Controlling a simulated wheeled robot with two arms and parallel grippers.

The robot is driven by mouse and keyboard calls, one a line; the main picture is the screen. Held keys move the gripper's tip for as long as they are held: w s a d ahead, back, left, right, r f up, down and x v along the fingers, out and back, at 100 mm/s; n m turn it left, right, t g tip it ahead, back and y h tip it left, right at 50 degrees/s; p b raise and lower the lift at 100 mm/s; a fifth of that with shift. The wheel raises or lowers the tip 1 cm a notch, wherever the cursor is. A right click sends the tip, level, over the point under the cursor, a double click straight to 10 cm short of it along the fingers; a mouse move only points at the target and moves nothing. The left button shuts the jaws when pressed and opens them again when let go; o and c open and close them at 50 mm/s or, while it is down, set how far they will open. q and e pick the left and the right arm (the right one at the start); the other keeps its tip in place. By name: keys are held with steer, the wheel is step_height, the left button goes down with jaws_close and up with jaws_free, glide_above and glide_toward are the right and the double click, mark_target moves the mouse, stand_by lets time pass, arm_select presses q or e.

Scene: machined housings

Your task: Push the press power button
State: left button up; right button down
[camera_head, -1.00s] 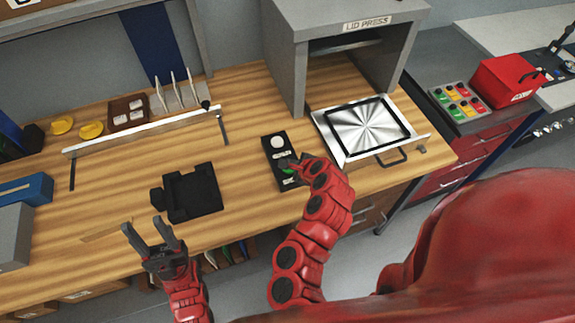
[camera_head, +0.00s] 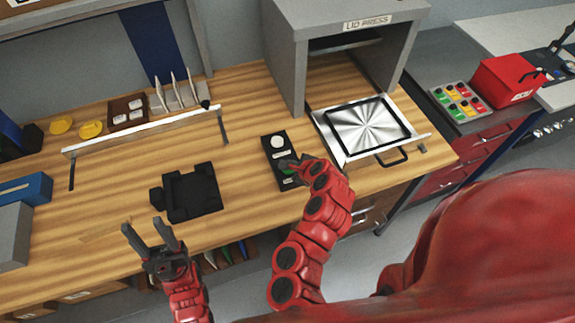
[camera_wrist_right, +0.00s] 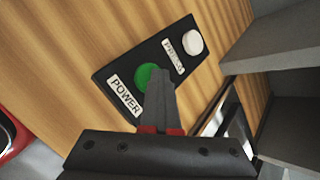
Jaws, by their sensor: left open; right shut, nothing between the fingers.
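A black control panel (camera_head: 271,146) lies on the wooden bench in front of the lid press. In the right wrist view the panel (camera_wrist_right: 113,73) shows a green button (camera_wrist_right: 143,74) beside a POWER label (camera_wrist_right: 123,97), and a white button (camera_wrist_right: 192,41) at its far end. My right gripper (camera_wrist_right: 159,75) is shut and empty, its fingertips over the right part of the green button; I cannot tell whether they touch it. In the head view the right hand covers the panel's near end. My left gripper (camera_head: 141,224) is open and empty, near the bench's front edge.
The grey lid press (camera_head: 286,65) stands behind the panel, with a shiny metal plate (camera_head: 368,126) in front of its opening. A black fixture (camera_head: 190,194) sits left of the panel. A low rail (camera_head: 145,130) crosses the bench behind it. Bare wood lies between fixture and panel.

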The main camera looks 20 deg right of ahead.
steer(key=shift+s+f, duration=0.1)
steer(key=shift+f, duration=0.05)
steer(key=shift+r+p, duration=0.2)
steer(key=shift+p, duration=0.1)
step_height(320, 180, up, 6)
steer(key=p, duration=0.5)
steer(key=shift+r, duration=0.2)
steer(key=shift+f, duration=0.1)
